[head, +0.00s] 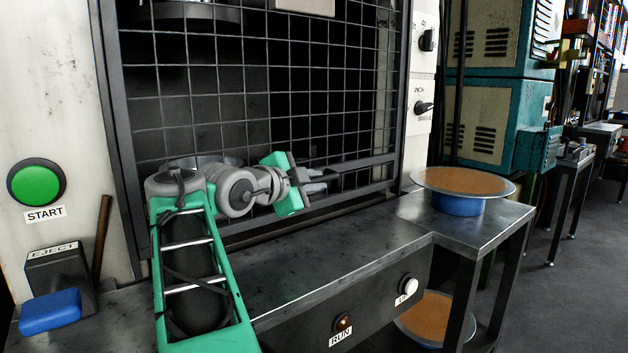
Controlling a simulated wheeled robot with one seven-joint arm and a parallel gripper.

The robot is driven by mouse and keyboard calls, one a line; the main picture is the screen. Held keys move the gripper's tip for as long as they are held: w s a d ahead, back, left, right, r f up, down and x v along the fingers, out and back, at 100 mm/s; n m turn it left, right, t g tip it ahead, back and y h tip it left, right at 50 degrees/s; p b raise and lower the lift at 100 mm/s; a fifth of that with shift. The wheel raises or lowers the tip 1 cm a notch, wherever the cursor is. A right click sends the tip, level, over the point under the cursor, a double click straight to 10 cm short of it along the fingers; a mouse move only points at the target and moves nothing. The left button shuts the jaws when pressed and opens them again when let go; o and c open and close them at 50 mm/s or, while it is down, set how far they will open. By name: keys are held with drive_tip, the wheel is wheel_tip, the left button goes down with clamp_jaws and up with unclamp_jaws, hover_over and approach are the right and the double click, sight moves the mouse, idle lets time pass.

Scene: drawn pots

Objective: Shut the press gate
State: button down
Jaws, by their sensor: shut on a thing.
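The press gate (290,105) is a black wire-mesh panel in a dark frame, and it covers most of the press opening. A grey horizontal bar (365,167) runs across its lower right part, like a handle. My gripper (322,181) is at the left end of this bar, with its fingers shut on it. My arm comes up from the bottom and hides the gate's lower left part. The gate's lower edge lies close above the bench; whether it touches the sill, I cannot tell.
A metal bench (330,258) runs below the gate. A blue pot with a wide brown-topped disc (462,184) stands at its right end. A similar disc (428,315) is lower down. A green START button (37,184) and a blue EJECT pedal (50,311) are at left.

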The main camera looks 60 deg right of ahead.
drive_tip(key=shift+f+b, duration=0.8)
drive_tip(key=shift+f, duration=0.8)
drive_tip(key=shift+f, duration=0.1)
drive_tip(key=c, duration=1.4)
unclamp_jaws()
drive_tip(key=shift+r, duration=0.2)
drive_tip(key=p+v, duration=0.2)
drive_tip(key=v, duration=0.5)
drive_tip(key=shift+a, duration=0.4)
drive_tip(key=shift+s, duration=0.1)
